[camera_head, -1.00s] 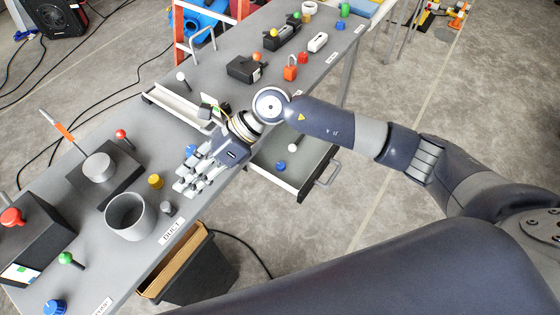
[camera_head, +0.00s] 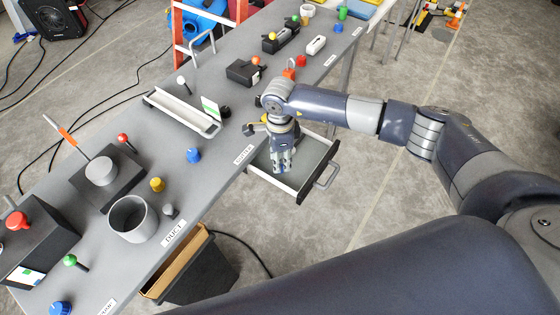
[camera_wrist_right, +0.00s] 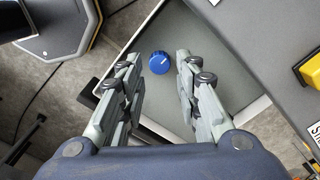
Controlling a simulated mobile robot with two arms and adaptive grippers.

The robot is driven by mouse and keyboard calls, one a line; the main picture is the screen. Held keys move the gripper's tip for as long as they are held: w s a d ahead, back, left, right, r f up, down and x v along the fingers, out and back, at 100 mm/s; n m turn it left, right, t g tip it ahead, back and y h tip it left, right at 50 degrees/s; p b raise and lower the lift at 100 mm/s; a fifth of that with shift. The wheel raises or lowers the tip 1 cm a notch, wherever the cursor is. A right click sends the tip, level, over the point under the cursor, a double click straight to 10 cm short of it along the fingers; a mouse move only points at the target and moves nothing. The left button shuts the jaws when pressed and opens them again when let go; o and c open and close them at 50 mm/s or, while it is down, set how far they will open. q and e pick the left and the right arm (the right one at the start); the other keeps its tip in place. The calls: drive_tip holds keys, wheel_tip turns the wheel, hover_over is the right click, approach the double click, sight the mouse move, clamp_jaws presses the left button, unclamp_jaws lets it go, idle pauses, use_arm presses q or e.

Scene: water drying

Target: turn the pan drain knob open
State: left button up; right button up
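A grey pan (camera_head: 318,172), open like a drawer, juts from the table's right edge. My right gripper (camera_head: 282,168) points down over the pan. In the right wrist view its fingers (camera_wrist_right: 157,58) are apart, one on each side of the knob in the picture, with nothing held. I cannot tell how far above the knob they are. The gripper hides the knob in the head view. My left gripper is not in view.
The table (camera_head: 225,140) carries another blue knob (camera_head: 193,155), a yellow knob (camera_head: 157,184), a grey cup (camera_head: 131,220) and a long white tray (camera_head: 181,110). A bin (camera_head: 205,275) stands below the table edge. Free floor lies to the right of the pan.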

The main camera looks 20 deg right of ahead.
drive_tip(key=shift+f, duration=1.65)
clamp_jaws()
